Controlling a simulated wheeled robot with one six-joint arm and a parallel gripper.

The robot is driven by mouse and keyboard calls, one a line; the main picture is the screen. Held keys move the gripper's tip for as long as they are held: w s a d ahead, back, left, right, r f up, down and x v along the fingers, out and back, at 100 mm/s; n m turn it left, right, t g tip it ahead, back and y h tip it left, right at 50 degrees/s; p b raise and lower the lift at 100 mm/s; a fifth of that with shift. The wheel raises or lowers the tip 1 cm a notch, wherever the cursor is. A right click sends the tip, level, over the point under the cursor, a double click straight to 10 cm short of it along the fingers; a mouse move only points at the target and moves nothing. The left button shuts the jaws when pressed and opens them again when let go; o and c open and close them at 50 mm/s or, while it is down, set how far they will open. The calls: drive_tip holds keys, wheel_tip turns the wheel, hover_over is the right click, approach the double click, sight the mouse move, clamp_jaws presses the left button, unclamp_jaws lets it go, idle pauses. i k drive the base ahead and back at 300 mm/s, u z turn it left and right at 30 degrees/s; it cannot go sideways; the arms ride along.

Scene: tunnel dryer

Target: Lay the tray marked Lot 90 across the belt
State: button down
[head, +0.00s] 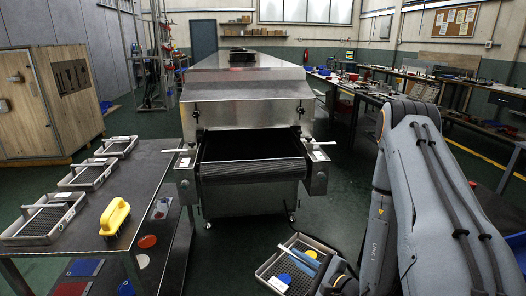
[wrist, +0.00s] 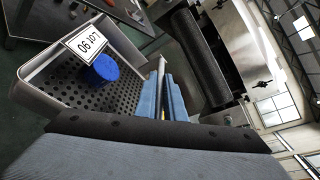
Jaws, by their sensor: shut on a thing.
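The tray marked Lot 90 is a metal tray with a perforated dark floor; its rim (head: 315,240) shows at the lower middle of the head view. In the wrist view its wall (wrist: 32,78) and white label (wrist: 87,43) reading Lot 90 show, with a blue disc (wrist: 103,68) inside. My gripper (wrist: 168,88) is shut on the tray by a bar-like part near its side; the exact grip is partly hidden. The tray hangs in front of the dryer, below and apart from the dark belt (head: 250,172). The belt also shows in the wrist view (wrist: 203,58).
The steel dryer (head: 245,85) stands beyond the belt. A dark table (head: 150,185) at left holds several similar trays and a yellow-handled tool (head: 115,217). A wooden crate (head: 40,105) is far left. Benches (head: 370,95) line the right. The belt looks empty.

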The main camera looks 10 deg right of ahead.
sight(261, 150)
drive_tip(key=z, duration=0.5)
drive_tip(key=i, duration=1)
